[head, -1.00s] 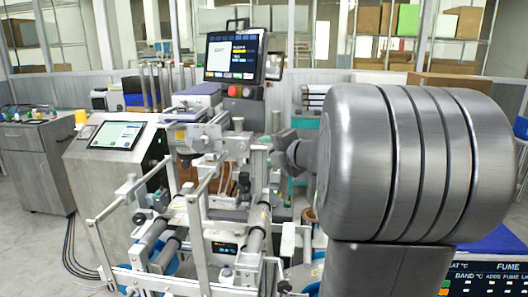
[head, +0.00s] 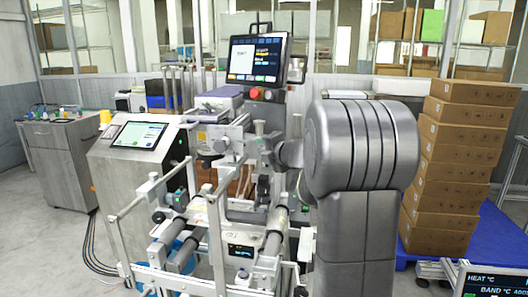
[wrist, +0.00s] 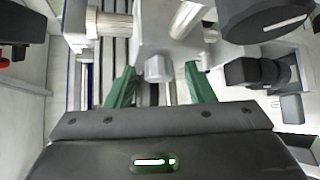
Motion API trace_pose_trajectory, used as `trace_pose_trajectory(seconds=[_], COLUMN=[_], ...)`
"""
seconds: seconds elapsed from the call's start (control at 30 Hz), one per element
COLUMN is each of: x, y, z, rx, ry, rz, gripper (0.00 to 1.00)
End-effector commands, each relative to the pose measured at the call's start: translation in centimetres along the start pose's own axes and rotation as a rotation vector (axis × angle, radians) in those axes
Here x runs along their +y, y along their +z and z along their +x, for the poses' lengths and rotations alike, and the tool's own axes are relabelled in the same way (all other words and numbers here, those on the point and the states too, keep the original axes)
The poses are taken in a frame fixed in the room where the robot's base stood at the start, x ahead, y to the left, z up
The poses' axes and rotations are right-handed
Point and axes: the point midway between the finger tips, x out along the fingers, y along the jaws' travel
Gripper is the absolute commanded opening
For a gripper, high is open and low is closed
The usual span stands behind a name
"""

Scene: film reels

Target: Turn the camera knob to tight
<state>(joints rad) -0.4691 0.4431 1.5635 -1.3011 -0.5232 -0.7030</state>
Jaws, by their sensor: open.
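In the wrist view, my gripper (wrist: 160,80) has two green fingers spread apart. A small grey knob (wrist: 158,68) on a pale metal block lies between them in the picture, with gaps on both sides. I cannot tell whether it is level with the fingertips. A large black knob with a white line (wrist: 288,18) is at the upper right, outside the fingers. I cannot tell for sure which is the camera knob. In the head view, my arm reaches left to the machine's upper bracket (head: 222,140), and the gripper's fingers are too small to make out.
A monitor (head: 255,58) stands above the machine, with a red button below it. Rails and rollers (head: 185,250) fill the front. A cabinet with a screen (head: 140,150) is on the left. Stacked cardboard boxes (head: 455,165) stand on the right.

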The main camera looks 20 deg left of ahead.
Motion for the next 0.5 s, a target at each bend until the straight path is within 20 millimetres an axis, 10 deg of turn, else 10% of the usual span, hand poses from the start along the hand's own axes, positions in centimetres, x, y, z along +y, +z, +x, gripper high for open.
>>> trace_pose_trajectory(seconds=[0.23, 0.5], x=[0.03, 0.02], y=[-0.01, -0.01], z=[0.05, 0.03], rx=[0.0, 0.0], ry=[0.0, 0.0], rz=[0.0, 0.0], gripper=[0.49, 0.04])
